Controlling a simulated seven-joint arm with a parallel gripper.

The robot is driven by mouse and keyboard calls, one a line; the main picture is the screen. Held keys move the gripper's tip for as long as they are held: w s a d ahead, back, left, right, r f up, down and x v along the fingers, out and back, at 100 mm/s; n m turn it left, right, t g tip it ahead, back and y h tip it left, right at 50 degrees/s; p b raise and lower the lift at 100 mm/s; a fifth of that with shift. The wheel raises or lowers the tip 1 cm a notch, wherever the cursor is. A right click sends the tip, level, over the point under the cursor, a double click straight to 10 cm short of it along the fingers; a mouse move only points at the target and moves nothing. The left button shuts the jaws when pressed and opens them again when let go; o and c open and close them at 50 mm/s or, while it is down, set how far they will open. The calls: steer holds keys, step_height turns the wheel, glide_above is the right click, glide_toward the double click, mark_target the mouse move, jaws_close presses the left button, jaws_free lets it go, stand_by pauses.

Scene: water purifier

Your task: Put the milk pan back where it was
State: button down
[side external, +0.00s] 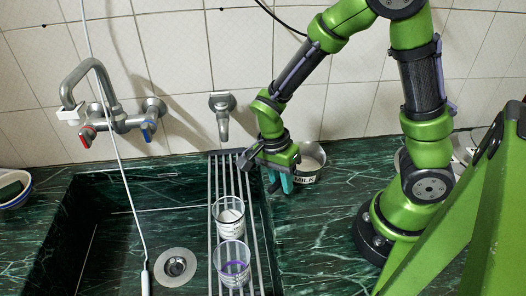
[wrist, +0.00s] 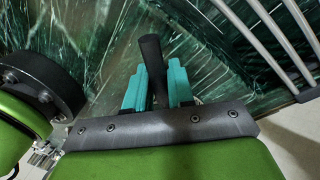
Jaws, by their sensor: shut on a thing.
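The milk pan (side external: 309,168) is a pale metal pan with a "MILK" label. In the side view it is beside the wall, right of the sink rack, partly hidden by my gripper (side external: 281,184). In the wrist view, a black handle (wrist: 151,52) stands between the two teal fingers of my gripper (wrist: 158,82), which is shut on it. The pan's bowl does not show in the wrist view. I cannot tell whether the pan touches the counter.
A slatted metal rack (side external: 219,174) spans the sink (side external: 112,240). Two clear cups, one white-marked (side external: 229,214) and one purple-ringed (side external: 233,262), stand over it. A wall tap (side external: 222,112) is close to my gripper's left. The green counter (side external: 310,235) in front is clear.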

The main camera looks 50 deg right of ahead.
steer(key=c, duration=1)
jaws_free()
steer(key=shift+f, duration=0.1)
steer(key=shift+s+d+r+n+t+y, duration=0.2)
steer(key=shift+s+r+n+t+y, duration=0.3)
steer(key=shift+r+n+t, duration=2.35)
steer(key=shift+s+d+r+n+t+y, duration=0.4)
steer(key=shift+r+n, duration=1.35)
steer(key=shift+r, duration=2.75)
steer(key=shift+s+r+n+t+y, duration=0.3)
steer(key=shift+s+r+n+t, duration=0.4)
steer(key=shift+r+n+t, duration=2.1)
steer(key=r+m+g, duration=0.1)
steer(key=g, duration=0.1)
steer(key=shift+r+g, duration=0.35)
steer(key=shift+r, duration=0.05)
